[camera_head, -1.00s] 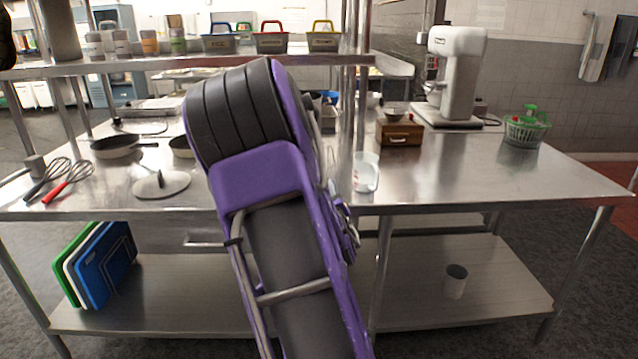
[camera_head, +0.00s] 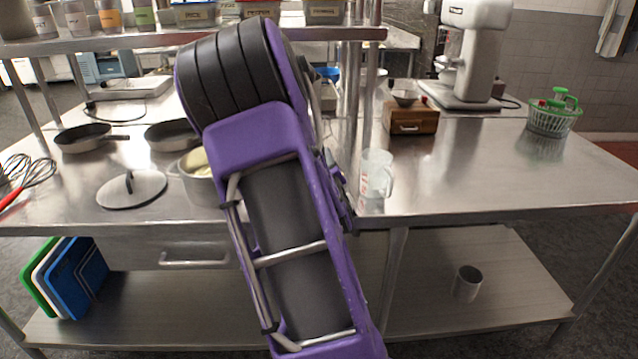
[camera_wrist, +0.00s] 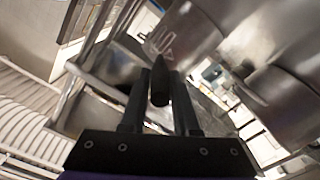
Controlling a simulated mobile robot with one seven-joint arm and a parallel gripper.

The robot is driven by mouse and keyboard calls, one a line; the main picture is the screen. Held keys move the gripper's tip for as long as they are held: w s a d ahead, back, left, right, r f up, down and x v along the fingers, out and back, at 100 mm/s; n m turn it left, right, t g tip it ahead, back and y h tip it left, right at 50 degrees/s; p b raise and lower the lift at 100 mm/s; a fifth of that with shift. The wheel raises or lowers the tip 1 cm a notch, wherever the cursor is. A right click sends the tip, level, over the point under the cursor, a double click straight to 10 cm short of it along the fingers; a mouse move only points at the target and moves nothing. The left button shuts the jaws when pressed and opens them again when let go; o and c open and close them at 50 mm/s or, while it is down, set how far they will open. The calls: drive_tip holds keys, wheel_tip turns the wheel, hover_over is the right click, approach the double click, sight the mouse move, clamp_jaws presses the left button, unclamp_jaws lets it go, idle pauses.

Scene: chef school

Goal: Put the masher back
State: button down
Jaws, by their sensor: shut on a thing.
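In the wrist view my gripper (camera_wrist: 160,82) is shut on the dark handle of the masher (camera_wrist: 161,38). The masher's slotted metal head points away from the fingers, and it seems held clear of any surface. In the head view my purple arm covers the middle of the scene and hides both my gripper and the masher.
A steel worktable (camera_head: 470,165) stands ahead. A pot (camera_head: 200,188) with yellowish contents sits left of my arm, beside a lid (camera_head: 132,188), pans (camera_head: 88,138) and whisks (camera_head: 25,175). A measuring jug (camera_head: 375,178), wooden box (camera_head: 412,118) and mixer (camera_head: 475,50) stand right. A shelf (camera_head: 110,42) crosses above.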

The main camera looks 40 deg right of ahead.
drive_tip(key=shift+w+d, duration=0.15)
drive_tip(key=shift+w, duration=0.1)
wheel_tip(320, 180, down, 10)
drive_tip(key=shift+r+b, duration=0.1)
drive_tip(key=shift+b, duration=0.65)
drive_tip(key=shift+f+b, duration=0.25)
drive_tip(key=shift+b, duration=0.05)
drive_tip(key=c, duration=0.7)
unclamp_jaws()
drive_tip(key=shift+o, duration=0.2)
drive_tip(key=shift+r, duration=0.1)
